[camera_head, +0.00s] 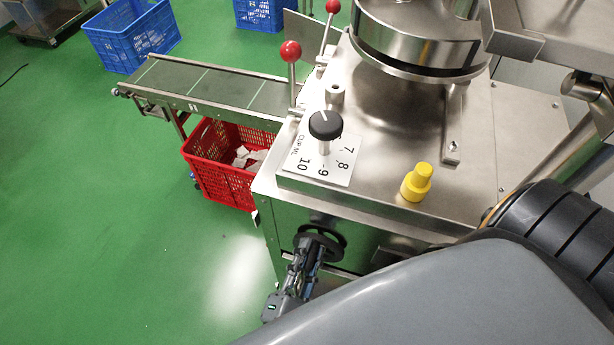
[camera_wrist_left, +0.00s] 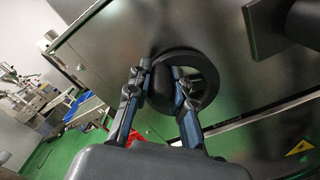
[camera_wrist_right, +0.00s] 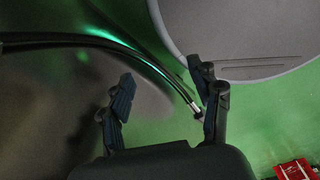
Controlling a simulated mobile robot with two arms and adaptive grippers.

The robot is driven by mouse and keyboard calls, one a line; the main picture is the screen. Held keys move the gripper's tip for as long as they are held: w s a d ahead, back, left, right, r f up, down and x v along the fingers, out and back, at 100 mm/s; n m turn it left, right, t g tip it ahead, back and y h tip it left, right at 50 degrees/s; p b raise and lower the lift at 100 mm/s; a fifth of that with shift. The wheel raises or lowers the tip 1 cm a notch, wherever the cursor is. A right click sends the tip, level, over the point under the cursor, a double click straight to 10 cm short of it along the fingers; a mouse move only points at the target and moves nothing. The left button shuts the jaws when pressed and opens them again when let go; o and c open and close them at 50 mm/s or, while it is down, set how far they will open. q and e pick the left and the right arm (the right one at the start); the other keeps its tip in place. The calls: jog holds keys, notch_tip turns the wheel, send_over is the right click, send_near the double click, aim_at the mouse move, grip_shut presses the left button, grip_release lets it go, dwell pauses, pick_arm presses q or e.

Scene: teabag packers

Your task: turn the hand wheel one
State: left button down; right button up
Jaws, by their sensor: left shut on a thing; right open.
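The black hand wheel (camera_head: 334,238) is on the front side of the metal machine, below its top plate. It also shows in the left wrist view as a dark ring (camera_wrist_left: 212,72) against the panel. My left gripper (camera_head: 309,250) is at the wheel, shut on a dark part of it between its two fingers (camera_wrist_left: 163,84). The fingers hide part of the wheel, so I cannot tell exactly how they grip it. My right gripper (camera_wrist_right: 162,82) is open with nothing between its fingers. It is hidden in the head view.
The machine top has a black knob (camera_head: 325,124) over a number plate, a yellow cap (camera_head: 416,182) and a red-balled lever (camera_head: 290,52). A conveyor (camera_head: 215,86) runs left above a red crate (camera_head: 219,188). A blue crate (camera_head: 132,37) stands behind. Green floor at left is clear.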

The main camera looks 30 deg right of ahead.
dwell(0.3)
pick_arm(q)
jog(key=c, duration=1.2)
grip_release()
jog(key=shift+o, duration=0.2)
jog(key=v, duration=1.2)
jog(key=shift+f, duration=0.1)
